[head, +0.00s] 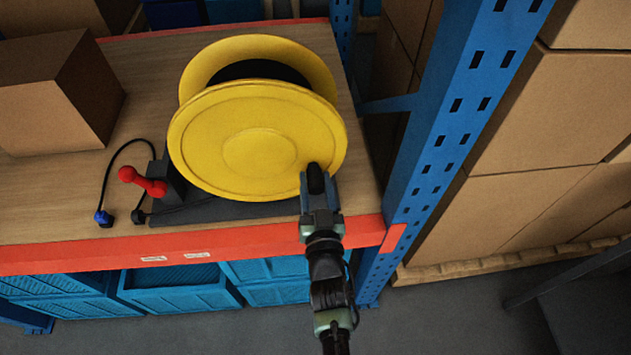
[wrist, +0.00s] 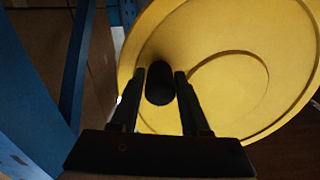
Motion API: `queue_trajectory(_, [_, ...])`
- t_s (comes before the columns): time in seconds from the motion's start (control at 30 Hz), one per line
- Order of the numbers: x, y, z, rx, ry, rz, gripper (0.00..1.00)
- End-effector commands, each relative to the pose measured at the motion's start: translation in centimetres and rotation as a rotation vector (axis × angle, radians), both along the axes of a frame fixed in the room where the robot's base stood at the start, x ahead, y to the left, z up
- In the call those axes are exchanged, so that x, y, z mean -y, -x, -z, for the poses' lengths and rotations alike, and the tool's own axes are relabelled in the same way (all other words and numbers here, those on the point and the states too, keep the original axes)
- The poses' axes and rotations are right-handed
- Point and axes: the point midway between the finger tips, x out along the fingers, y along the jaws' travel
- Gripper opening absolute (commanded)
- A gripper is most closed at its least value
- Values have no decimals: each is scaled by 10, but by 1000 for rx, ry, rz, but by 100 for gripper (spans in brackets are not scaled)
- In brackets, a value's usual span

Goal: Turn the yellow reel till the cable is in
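The yellow reel (head: 258,145) stands on a dark base on the wooden shelf, with black cable wound between its flanges. Its front flange fills much of the wrist view (wrist: 225,85). A black crank knob (head: 315,176) sticks out near the flange's lower right edge. My gripper (head: 317,185) is at this knob, with one finger on each side of it in the wrist view; whether the fingers press on it I cannot tell. The free cable (head: 106,173) loops out on the shelf to the left and ends in a blue plug (head: 103,218).
A red two-knobbed lever (head: 143,181) sits on a dark block left of the reel. A cardboard box (head: 60,92) stands at the far left. A blue rack post (head: 455,110) rises close to the right of my gripper. The orange shelf edge (head: 190,247) runs below, over blue crates (head: 180,287).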

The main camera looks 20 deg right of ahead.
Motion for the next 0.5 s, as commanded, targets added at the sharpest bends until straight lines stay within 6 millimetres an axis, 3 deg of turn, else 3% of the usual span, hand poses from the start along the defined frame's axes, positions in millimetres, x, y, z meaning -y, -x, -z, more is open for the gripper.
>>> queue_trajectory(0.03, [0, 0, 0, 0, 0, 0, 35])
queue_trajectory(0.23, [0, 0, 0, 0, 0, 0, 0])
queue_trajectory(0.5, [0, 0, 0, 0, 0, 0, 0])
